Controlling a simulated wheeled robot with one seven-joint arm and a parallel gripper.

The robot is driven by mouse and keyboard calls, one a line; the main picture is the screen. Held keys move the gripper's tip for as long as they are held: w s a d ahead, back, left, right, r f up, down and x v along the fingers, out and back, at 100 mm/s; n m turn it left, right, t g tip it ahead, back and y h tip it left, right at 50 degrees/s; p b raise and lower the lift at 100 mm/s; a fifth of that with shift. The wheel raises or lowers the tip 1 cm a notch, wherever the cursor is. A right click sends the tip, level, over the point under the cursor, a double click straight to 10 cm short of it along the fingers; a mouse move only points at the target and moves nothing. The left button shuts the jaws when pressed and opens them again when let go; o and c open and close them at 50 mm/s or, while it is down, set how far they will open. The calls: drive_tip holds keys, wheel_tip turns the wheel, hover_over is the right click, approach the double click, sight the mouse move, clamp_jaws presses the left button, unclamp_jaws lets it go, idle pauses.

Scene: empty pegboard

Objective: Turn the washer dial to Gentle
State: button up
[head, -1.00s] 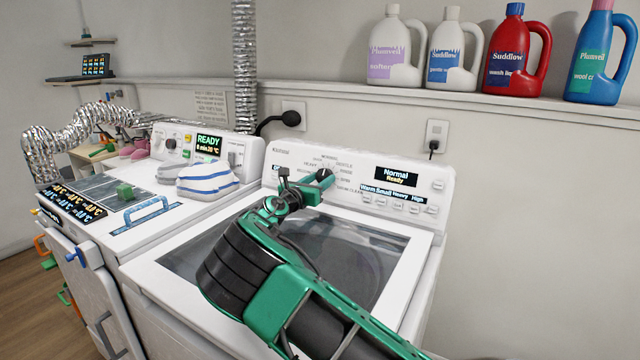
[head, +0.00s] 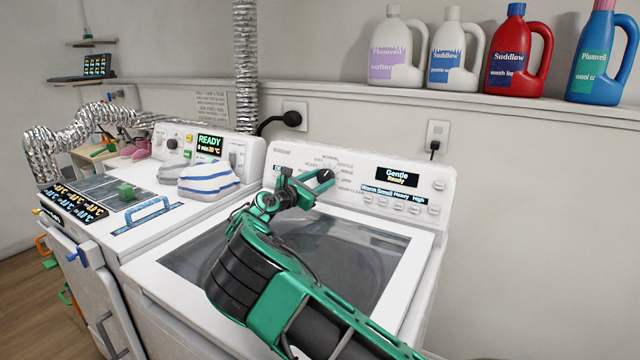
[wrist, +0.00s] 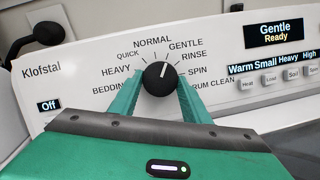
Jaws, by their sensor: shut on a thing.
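The washer dial (wrist: 158,79) is a round black knob with a white pointer line, ringed by printed cycle names. In the wrist view its line points up and slightly right, toward the GENTLE label (wrist: 186,44). The washer display (wrist: 275,31) reads "Gentle" and "Ready"; the same display shows in the head view (head: 397,177). My green gripper (wrist: 159,90) is shut on the dial, one finger on each side. In the head view my gripper (head: 322,180) reaches the washer's control panel, and its fingers partly hide the dial.
The washer's glass lid (head: 340,240) lies below my arm. A dryer panel (head: 190,145) and folded cloths (head: 208,178) are to the left. Several detergent bottles stand on the shelf (head: 460,92) above. Small option buttons (wrist: 292,76) line the panel right of the dial.

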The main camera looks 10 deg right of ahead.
drive_tip(key=shift+a, duration=0.15)
drive_tip(key=o, duration=1)
drive_tip(key=shift+o, duration=0.2)
drive_tip(key=v, duration=1)
drive_tip(key=shift+s+a, duration=0.2)
drive_tip(key=shift+s, duration=0.05)
